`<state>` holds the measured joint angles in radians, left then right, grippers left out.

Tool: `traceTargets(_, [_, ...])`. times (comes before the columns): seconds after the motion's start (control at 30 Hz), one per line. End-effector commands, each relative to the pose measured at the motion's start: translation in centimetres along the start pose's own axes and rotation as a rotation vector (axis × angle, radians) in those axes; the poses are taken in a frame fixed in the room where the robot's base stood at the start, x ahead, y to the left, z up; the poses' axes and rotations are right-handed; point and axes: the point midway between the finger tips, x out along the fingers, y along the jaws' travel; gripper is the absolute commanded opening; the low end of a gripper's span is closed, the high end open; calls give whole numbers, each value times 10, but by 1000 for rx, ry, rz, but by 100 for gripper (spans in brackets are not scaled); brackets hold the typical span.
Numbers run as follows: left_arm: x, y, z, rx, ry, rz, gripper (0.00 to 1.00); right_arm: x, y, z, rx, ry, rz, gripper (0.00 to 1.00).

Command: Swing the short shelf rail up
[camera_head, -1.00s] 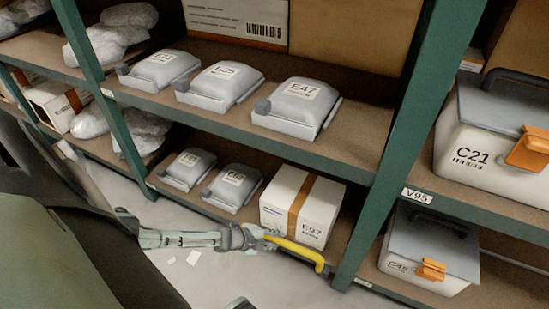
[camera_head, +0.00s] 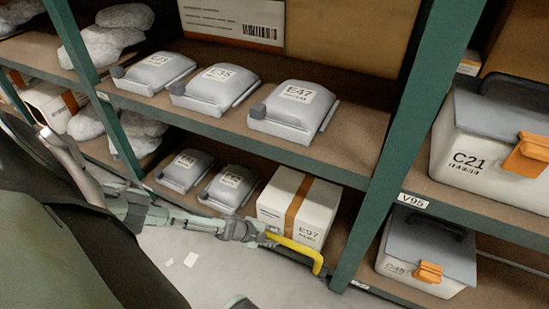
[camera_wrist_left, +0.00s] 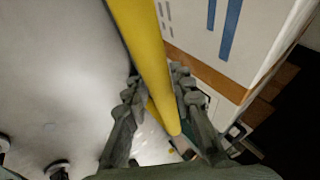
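The short shelf rail is a yellow bar (camera_head: 298,248) with a bent right end. It runs in front of the lower shelf, below the white box E97. My left gripper (camera_head: 264,234) is at the rail's left end. In the left wrist view the rail (camera_wrist_left: 148,45) passes between the two fingers of the left gripper (camera_wrist_left: 155,85), which lie close against both sides of it. The fingers look closed around the rail. The rail's far attachment is not clear.
The white box E97 (camera_head: 322,205) with a brown band stands just behind the rail. Grey packs (camera_head: 230,188) lie left of it. A green upright (camera_head: 372,205) stands right of the rail, with bin C21 (camera_head: 470,150) beyond. The pale floor below is mostly clear.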

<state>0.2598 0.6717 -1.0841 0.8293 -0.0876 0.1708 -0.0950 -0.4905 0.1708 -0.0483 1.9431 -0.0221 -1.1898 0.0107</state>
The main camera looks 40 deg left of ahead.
Motion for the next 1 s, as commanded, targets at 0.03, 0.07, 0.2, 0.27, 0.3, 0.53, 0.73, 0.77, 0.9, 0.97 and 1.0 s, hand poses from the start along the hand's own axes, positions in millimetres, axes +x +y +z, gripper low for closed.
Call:
traceTargets(0.03, [-1,-10,2,-2,-2,-13,29,-1,1,0,0,-1,1,40])
traceTargets(0.07, [-1,-10,2,-2,-2,-13,32,-1,1,0,1,-1,1,40])
traceTargets(0.2, [-1,-7,1,0,-2,-9,43,-1,2,1,2,-2,4,40])
traceTargets(0.27, [0,-6,1,0,-2,-8,43,-1,3,1,2,-3,4,40])
traceTargets(0.3, [0,-5,1,1,-2,-7,43,-1,3,1,1,-3,5,40])
traceTargets(0.53, [-5,-2,1,2,-2,-3,43,-1,4,1,-3,-2,7,40])
traceTargets(0.73, [-31,-1,2,3,-2,-1,43,-1,3,1,-2,-2,5,40])
traceTargets(0.77, [-37,-1,3,2,-2,-2,43,-1,3,1,-2,-1,5,40])
traceTargets(0.9, [-66,-1,2,1,-2,-1,43,-1,3,1,-1,-1,4,40])
traceTargets(0.97, [-79,-2,1,2,-1,-2,43,-1,2,0,-1,-1,4,40])
traceTargets(1.0, [-87,-1,2,1,-3,-2,43,-1,2,0,-1,-1,4,40])
